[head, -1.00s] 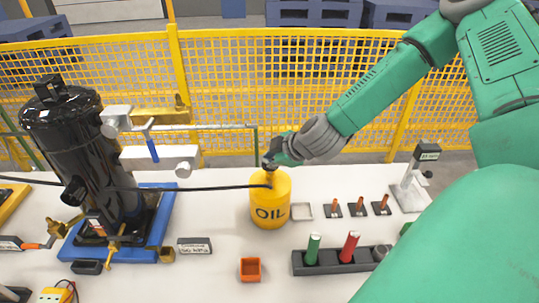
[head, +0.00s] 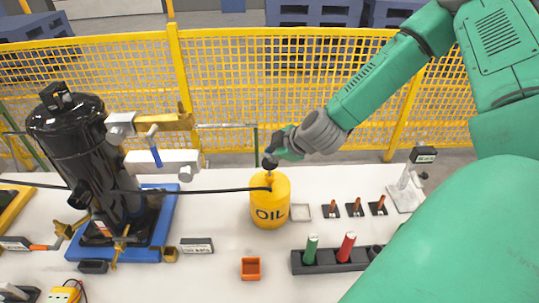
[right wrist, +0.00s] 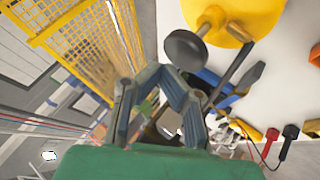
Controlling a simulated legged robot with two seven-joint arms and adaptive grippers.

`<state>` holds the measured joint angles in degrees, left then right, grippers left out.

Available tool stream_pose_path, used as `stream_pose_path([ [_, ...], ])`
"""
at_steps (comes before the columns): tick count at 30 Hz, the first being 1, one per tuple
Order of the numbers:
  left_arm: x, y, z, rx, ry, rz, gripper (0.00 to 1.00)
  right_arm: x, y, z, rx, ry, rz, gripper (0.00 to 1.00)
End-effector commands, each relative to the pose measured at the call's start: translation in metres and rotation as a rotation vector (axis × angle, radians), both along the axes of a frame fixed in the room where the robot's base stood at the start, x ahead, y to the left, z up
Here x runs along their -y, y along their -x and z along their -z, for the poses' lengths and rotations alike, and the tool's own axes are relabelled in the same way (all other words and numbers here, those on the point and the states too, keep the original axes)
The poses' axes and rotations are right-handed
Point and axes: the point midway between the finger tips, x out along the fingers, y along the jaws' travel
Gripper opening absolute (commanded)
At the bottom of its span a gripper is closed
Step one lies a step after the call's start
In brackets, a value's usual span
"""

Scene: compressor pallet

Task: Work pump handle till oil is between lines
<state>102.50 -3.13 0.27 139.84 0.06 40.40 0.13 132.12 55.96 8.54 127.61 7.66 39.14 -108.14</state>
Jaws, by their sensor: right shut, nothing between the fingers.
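The yellow oil can (head: 268,208) marked OIL stands upright on the white table. A dark pump handle with a round knob (head: 270,163) rises from its top; the knob shows larger in the right wrist view (right wrist: 185,50), in front of the yellow can (right wrist: 238,18). My right gripper (head: 275,157) is shut and empty, at the knob; I cannot tell if it touches. The wrist view shows its fingers (right wrist: 160,78) close beside the knob. A black hose (head: 215,190) runs left from the can past the black compressor vessel (head: 78,145). Oil level and lines cannot be made out. My left gripper is out of view.
A blue tray (head: 165,220) holds the vessel. An orange box (head: 250,268) sits in front of the can, and a dark rack (head: 335,261) with green and red cylinders is to its right. A yellow mesh fence (head: 240,85) stands behind the table.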

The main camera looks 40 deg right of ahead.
Motion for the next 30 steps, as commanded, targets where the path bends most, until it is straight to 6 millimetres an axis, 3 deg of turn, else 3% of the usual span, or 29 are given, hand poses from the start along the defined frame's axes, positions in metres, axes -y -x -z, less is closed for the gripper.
stream_pose_path([
  [13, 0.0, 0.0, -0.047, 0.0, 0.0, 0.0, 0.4, 0.0, 0.0, -0.047, 0.001, 0.002, -0.003, 0.0],
  [30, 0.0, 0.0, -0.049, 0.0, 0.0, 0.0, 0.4, 0.0, 0.0, -0.048, 0.001, -0.001, -0.001, 0.0],
])
